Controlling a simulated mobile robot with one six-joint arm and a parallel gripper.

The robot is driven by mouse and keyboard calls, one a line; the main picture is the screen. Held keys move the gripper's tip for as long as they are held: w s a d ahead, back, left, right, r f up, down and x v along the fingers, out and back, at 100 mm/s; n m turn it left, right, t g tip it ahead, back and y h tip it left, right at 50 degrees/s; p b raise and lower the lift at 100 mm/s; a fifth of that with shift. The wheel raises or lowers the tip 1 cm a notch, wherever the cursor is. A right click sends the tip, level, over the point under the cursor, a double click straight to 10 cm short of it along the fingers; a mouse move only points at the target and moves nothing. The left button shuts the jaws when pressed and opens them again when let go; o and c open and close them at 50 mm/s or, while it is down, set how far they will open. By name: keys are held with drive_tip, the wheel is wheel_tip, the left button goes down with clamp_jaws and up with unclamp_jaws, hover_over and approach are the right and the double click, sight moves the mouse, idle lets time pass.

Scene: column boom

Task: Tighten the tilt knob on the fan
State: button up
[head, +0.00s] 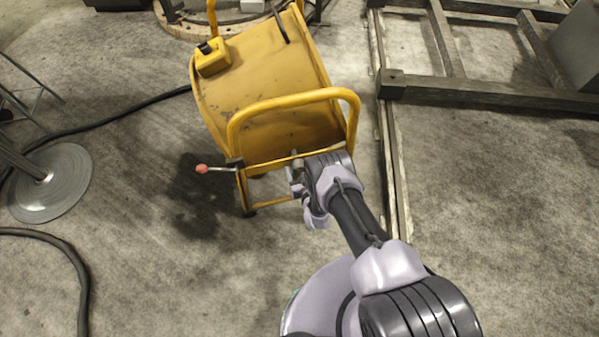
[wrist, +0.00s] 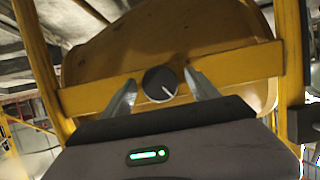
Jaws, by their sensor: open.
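The fan (head: 262,85) is a big worn yellow drum in a yellow tube frame with handles, at the upper middle of the head view. In the wrist view its yellow body (wrist: 165,45) fills the middle, with a flat yellow crossbar (wrist: 233,65) in front. The tilt knob (wrist: 158,86) is a round dark knob with a white line, on the crossbar. The line slants down to the right. My gripper (head: 293,172) is at the fan's near side. Its fingers are open, one on each side of the knob; I cannot tell whether they touch it. My arm hides the knob in the head view.
A crank lever with a red grip (head: 201,169) sticks out left of the frame. A yellow box (head: 211,57) sits on the drum. A round stand base (head: 50,182) and black cables (head: 75,268) lie left. Steel beams (head: 480,93) lie right. The floor at lower left is largely clear.

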drive_tip(key=c, duration=1.4)
drive_tip(key=shift+o, duration=0.2)
drive_tip(key=m+y, duration=0.1)
drive_tip(key=m, duration=0.1)
drive_tip(key=shift+d+m+y, duration=0.15)
drive_tip(key=shift+m+y, duration=0.95)
drive_tip(key=shift+m, duration=0.3)
drive_tip(key=o, duration=1.4)
drive_tip(key=shift+c, duration=0.2)
